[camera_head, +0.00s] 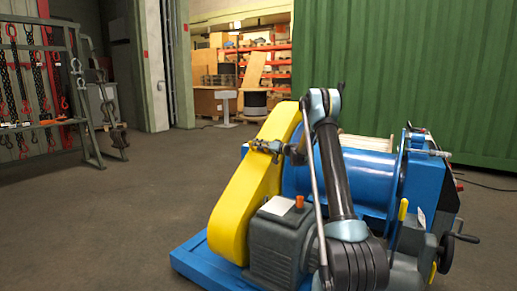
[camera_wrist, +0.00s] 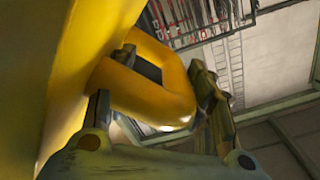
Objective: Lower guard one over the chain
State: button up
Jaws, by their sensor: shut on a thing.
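Guard one (camera_head: 232,212) is a long yellow cover, slanting from upper right down to the blue base, beside the grey motor. Its lower end is close to the base; I cannot tell whether it rests there. The chain is not visible. My gripper (camera_head: 267,147) is at the guard's upper part, shut on its handle. In the wrist view, the rounded yellow handle (camera_wrist: 178,92) stands out from the guard's wall (camera_wrist: 80,50), with my gripper's dark fingers (camera_wrist: 160,72) on either side.
The blue base (camera_head: 193,262) carries the grey motor (camera_head: 275,245) and a large blue drum (camera_head: 375,185), with a hand crank (camera_head: 447,250) at right. A rack of hanging chains (camera_head: 45,85) stands at far left. The floor left of the machine is clear.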

jog(key=shift+w+d+r, duration=0.15)
jog(key=shift+d, duration=0.15)
jog(key=v, duration=1.1)
jog(key=shift+s+d, duration=0.25)
jog(key=shift+s, duration=0.05)
jog(key=s+a+r+g+h, duration=0.1)
jog(key=s+r+g+h, duration=0.35)
jog(key=s, duration=1.05)
jog(key=s+d+r+m+h, duration=0.1)
jog(key=s+d+m+h, duration=0.15)
jog(key=s, duration=1.65)
jog(key=s+d+f+m+h, duration=0.1)
jog(key=s+d+f+h, duration=0.2)
jog(key=s, duration=0.8)
jog(key=s+d+f+g+h, duration=0.1)
jog(key=s+d+f+h, duration=0.2)
jog(key=s+d+f, duration=0.4)
jog(key=s+d+f+m+g+h, duration=0.1)
jog(key=s+d+f, duration=0.4)
jog(key=s, duration=1.1)
jog(key=shift+m+h, duration=0.35)
jog(key=shift+h, duration=0.55)
